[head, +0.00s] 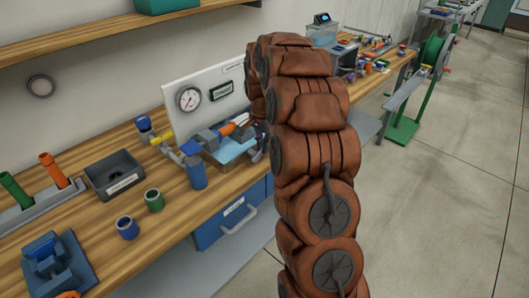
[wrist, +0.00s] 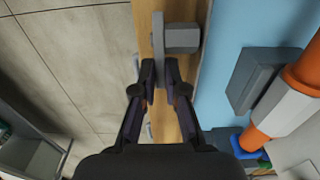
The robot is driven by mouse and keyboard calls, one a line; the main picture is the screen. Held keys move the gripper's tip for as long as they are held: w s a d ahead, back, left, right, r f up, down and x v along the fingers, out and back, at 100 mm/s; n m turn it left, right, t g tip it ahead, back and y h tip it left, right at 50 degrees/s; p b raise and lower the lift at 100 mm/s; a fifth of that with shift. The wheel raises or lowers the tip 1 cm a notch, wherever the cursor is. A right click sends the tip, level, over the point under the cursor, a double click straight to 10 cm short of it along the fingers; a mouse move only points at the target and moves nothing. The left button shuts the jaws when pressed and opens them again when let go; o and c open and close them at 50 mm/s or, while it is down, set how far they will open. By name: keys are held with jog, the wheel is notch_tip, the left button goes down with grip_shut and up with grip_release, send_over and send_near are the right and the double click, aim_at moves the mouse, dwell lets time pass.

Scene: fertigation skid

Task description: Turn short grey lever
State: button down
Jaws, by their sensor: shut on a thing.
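The short grey lever (wrist: 158,30) shows at the top middle of the wrist view, a flat grey bar beside a grey hub (wrist: 182,39). My gripper (wrist: 160,72) has its two dark fingers on either side of the lever's lower end and is shut on it. The lever's gripped end is partly hidden between the fingertips. In the head view my brown arm hides the lever and most of the gripper beside the skid's white panel (head: 212,99).
An orange pipe part (wrist: 268,117) and a grey block (wrist: 260,78) lie right of the gripper in the wrist view, over a light blue surface. A blue cylinder (head: 197,176), a black bin (head: 114,176) and two cups stand left on the wooden bench.

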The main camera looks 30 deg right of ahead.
aim_at(260, 151)
jog(key=h+b, duration=0.1)
jog(key=b, duration=0.1)
jog(key=h+b, duration=0.1)
jog(key=b, duration=0.1)
jog(key=shift+s+a+f+t, duration=0.1)
jog(key=shift+a+t, duration=0.2)
jog(key=shift+a, duration=0.05)
jog(key=h+b, duration=0.2)
jog(key=b, duration=0.1)
jog(key=a+h+b, duration=0.1)
jog(key=b, duration=0.3)
jog(key=shift+s+a+t+h, duration=0.15)
jog(key=shift+s+t+h, duration=0.05)
jog(key=shift+t+h, duration=0.2)
jog(key=h+b, duration=0.2)
jog(key=b, duration=0.2)
jog(key=a+t+h+b, duration=0.1)
jog(key=h+b, duration=0.1)
jog(key=b, duration=0.2)
jog(key=shift+s+a+b, duration=0.15)
jog(key=shift+a+b, duration=0.15)
jog(key=shift+b, duration=0.05)
jog(key=h+b, duration=0.1)
jog(key=b, duration=0.1)
jog(key=a+h+b, duration=0.1)
jog(key=b, duration=0.2)
jog(key=shift+s+t+h, duration=0.1)
jog(key=shift+t+h, duration=0.2)
jog(key=shift+r, duration=0.2)
